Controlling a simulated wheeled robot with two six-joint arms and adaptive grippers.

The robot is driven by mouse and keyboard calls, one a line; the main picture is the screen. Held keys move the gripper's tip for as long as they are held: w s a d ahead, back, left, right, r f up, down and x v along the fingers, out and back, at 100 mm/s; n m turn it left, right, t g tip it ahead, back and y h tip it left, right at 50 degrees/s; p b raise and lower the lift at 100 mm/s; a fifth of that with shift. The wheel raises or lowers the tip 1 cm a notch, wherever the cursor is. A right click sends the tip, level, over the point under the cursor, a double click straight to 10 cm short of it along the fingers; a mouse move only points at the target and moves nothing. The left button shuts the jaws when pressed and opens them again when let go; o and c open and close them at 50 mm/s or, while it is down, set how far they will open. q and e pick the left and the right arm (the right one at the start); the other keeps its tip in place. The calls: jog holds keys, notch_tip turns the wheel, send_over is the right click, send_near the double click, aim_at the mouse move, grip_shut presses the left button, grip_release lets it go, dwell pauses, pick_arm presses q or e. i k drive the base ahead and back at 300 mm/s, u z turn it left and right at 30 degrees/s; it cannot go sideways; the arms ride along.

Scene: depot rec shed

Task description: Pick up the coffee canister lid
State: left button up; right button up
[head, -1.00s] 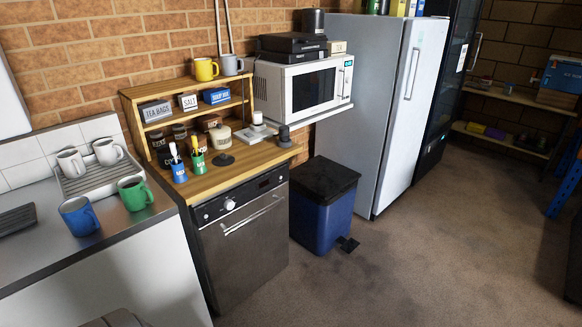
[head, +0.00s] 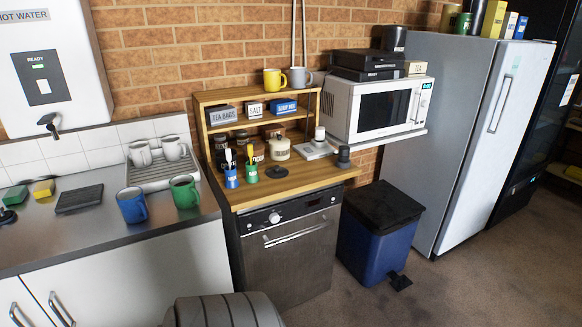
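A flat black disc (head: 277,171), which looks like the coffee canister lid, lies on the wooden counter (head: 310,178). It is just in front of a cream canister (head: 279,150). I cannot read a coffee label on that canister. Dark jars (head: 222,150) stand at the back under the shelf; their labels are too small to read surely. Neither of my grippers shows in the head view. A dark grey rounded part at the bottom edge looks like mine.
A blue cup (head: 231,177) and green cup (head: 251,173) holding utensils stand left of the disc. A white device (head: 318,149) and dark grinder-like object (head: 344,156) stand right. Mugs (head: 132,205) sit on the sink bench. A blue bin (head: 372,236) stands right of the dishwasher (head: 290,262).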

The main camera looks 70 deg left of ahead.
aim_at(275, 172)
jog(key=u, duration=0.25)
jog(key=i, duration=1.7)
jog(key=u, duration=0.9)
jog(key=i, duration=0.95)
jog(key=u, duration=0.8)
